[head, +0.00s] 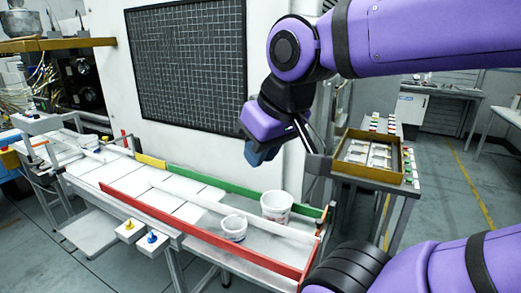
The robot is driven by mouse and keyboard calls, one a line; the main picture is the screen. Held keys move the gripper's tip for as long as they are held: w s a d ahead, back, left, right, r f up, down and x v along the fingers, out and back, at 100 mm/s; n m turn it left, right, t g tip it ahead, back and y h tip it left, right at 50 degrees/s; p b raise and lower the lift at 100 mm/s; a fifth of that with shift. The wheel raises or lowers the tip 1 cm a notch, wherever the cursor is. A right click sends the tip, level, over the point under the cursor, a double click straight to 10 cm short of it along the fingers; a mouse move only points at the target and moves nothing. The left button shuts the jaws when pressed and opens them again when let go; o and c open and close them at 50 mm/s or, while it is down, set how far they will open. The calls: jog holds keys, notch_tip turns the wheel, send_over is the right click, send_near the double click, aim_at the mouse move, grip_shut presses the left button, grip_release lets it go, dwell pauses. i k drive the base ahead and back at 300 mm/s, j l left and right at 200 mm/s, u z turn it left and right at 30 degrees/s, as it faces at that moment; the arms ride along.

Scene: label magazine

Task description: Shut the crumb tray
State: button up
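A flat pale tray (90,232) juts out from under the near side of the conveyor at the lower left. It looks like the crumb tray, standing pulled out. My gripper (262,154) hangs in front of the white machine wall, above the conveyor's far rail. It is well to the right of the tray and higher, apart from it.
The conveyor has a red near rail (200,228) and a green far rail (216,183). Two white tubs (276,206) (233,228) stand on it. A brass-coloured box with white labels (368,157) stands at right. Yellow and blue knobs (140,236) stick out beside the tray. Floor at lower left is clear.

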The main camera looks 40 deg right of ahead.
aim_at(91, 232)
jog(key=i+j+z, duration=0.15)
jog(key=j+z, duration=0.15)
jog(key=z, duration=0.2)
jog(key=j+z, duration=0.35)
jog(key=z, duration=0.15)
jog(key=j+z, duration=0.8)
jog(key=z, duration=0.15)
jog(key=i+j+z, duration=0.1)
jog(key=j, duration=0.75)
jog(key=j+u, duration=0.1)
jog(key=u, duration=0.8)
jog(key=i+j+u, duration=0.1)
jog(key=u, duration=0.75)
jog(key=i+u, duration=0.15)
jog(key=u, duration=0.75)
jog(key=i+j, duration=0.05)
jog(key=i, duration=0.05)
